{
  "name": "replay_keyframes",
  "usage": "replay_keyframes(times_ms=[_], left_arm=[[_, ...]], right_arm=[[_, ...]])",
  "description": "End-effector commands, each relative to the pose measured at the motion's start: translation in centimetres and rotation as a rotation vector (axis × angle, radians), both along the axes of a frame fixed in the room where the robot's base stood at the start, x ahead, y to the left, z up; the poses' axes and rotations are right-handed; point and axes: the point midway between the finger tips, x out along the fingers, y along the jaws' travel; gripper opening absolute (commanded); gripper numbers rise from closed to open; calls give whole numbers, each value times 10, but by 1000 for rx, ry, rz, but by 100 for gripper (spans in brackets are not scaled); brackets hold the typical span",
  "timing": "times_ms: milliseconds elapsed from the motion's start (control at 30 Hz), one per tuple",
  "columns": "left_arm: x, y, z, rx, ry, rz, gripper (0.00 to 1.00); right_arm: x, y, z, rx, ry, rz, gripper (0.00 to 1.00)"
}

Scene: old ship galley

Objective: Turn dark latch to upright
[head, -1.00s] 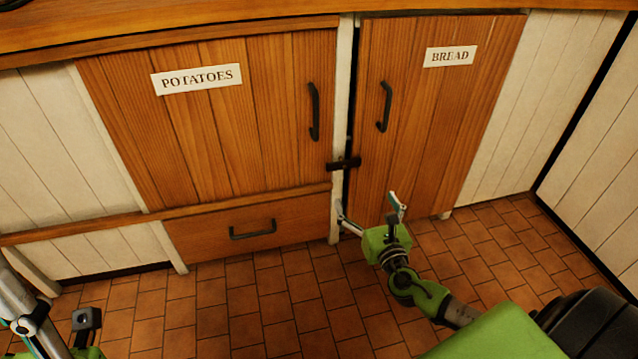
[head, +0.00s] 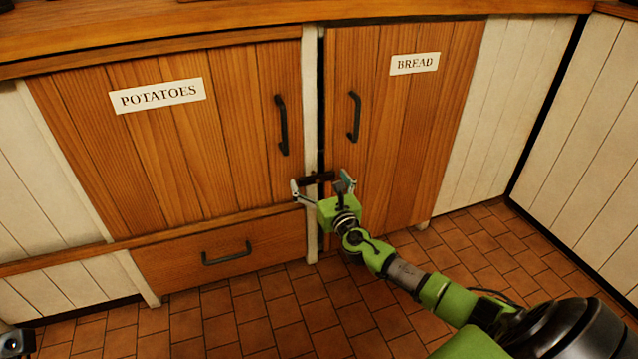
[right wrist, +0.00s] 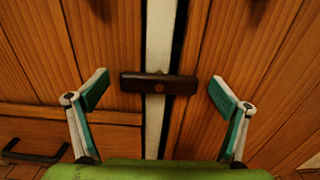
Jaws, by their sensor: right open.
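The dark latch (head: 316,178) is a short bar lying about level across the pale post (head: 311,90) between the potatoes door (head: 150,140) and the bread door (head: 395,130). In the right wrist view the latch (right wrist: 158,83) shows whole, with a round pivot near its middle. My right gripper (head: 322,187) is open in front of the latch. In the right wrist view its fingertips (right wrist: 152,92) stand wide apart, one on each side of the latch, with nothing between them touching it. Only a small part of my left gripper (head: 14,343) shows at the lower left corner.
Each door has a dark upright handle, one on the potatoes door (head: 282,125) and one on the bread door (head: 354,117). A drawer (head: 225,255) with a dark handle is below the potatoes door. The tiled floor (head: 230,325) is clear.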

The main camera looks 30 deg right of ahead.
Motion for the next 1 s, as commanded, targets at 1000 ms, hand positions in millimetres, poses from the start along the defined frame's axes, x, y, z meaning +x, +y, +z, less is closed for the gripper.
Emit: replay_keyframes(times_ms=[1000], left_arm=[[1, -1, -2, 3, -8, 0, 40]], right_arm=[[2, -2, -2, 111, -27, -1, 55]])
